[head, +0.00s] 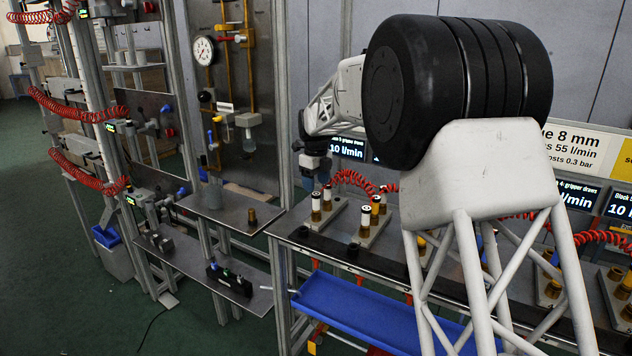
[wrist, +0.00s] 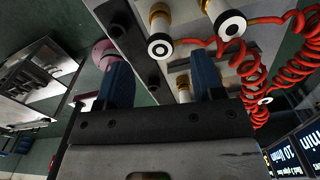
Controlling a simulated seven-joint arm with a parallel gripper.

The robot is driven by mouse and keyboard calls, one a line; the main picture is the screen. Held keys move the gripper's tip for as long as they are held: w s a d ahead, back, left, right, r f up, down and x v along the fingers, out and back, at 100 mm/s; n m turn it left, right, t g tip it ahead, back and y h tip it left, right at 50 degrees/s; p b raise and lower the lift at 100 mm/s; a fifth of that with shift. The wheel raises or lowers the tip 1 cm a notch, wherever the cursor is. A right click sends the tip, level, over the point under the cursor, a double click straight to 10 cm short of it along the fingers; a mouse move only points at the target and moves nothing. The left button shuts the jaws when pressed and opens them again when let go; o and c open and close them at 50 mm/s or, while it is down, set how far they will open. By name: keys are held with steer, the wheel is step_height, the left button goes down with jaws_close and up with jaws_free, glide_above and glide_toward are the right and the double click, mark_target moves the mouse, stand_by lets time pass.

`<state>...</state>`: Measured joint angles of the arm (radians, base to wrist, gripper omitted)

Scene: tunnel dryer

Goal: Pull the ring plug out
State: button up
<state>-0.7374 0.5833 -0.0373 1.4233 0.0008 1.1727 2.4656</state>
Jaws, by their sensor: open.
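My gripper (head: 317,172) hangs over the left end of the bench, with its two blue fingers apart. In the wrist view my gripper (wrist: 164,78) is open and no object is clearly held between the fingers. Several brass plugs with ringed black-and-white end faces show there. One plug (wrist: 160,46) appears between and beyond the fingers; another plug (wrist: 231,25) is at upper right. In the head view, white-topped plugs (head: 316,207) stand upright on grey blocks just below my gripper. I cannot tell which one is the ring plug. A pinkish round thing (wrist: 102,50) is partly hidden behind the left finger.
Red coiled hoses (head: 352,181) run behind the plugs; in the wrist view they fill the right side. A blue tray (head: 365,312) hangs below the bench edge. A steel shelf (head: 222,212) with a small brass piece (head: 252,217) stands left of the bench.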

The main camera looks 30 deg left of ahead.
mark_target(316, 193)
steer(key=shift+f, duration=3.85)
steer(key=shift+c, duration=0.2)
steer(key=c, duration=1.1)
steer(key=shift+o, duration=0.2)
steer(key=shift+r, duration=0.9)
steer(key=shift+r, duration=0.65)
steer(key=shift+r, duration=0.35)
steer(key=shift+r, duration=1.85)
